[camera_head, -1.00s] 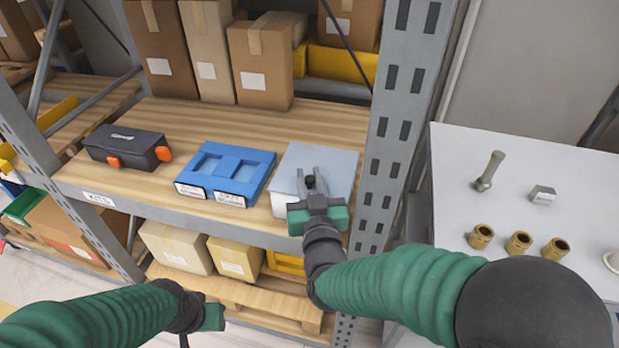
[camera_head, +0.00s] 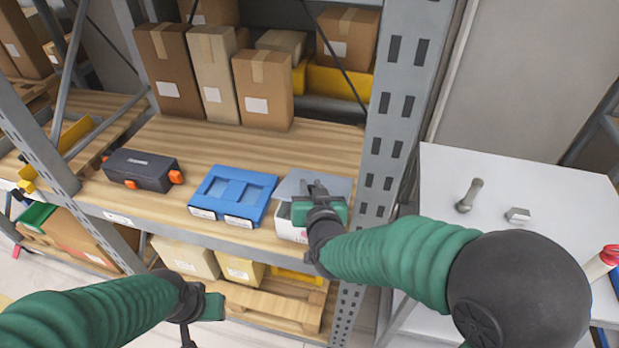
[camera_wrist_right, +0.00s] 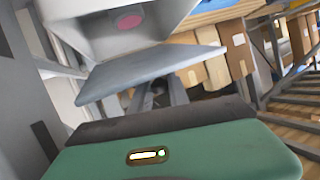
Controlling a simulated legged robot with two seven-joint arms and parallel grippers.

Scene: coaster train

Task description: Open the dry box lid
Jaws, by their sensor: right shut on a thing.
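The dry box (camera_head: 285,222) is a white box with a grey lid (camera_head: 290,183), at the right end of the wooden shelf beside the upright. My right gripper (camera_head: 316,190) is shut on the lid's front edge and hides part of the lid and box front. In the right wrist view the lid (camera_wrist_right: 150,70) stands at an angle to the white box (camera_wrist_right: 60,15), with a gap between them. A pink round patch (camera_wrist_right: 128,21) shows in the box there. My left gripper (camera_head: 212,306) is low in front of the shelf, away from the box; its jaws are unclear.
A blue tray (camera_head: 262,187) lies just left of the dry box, and a black case (camera_head: 140,170) with orange latches is further left. The grey upright (camera_head: 393,130) stands close on the right. Cardboard boxes (camera_head: 262,88) stand behind. A white table (camera_head: 540,190) is at right.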

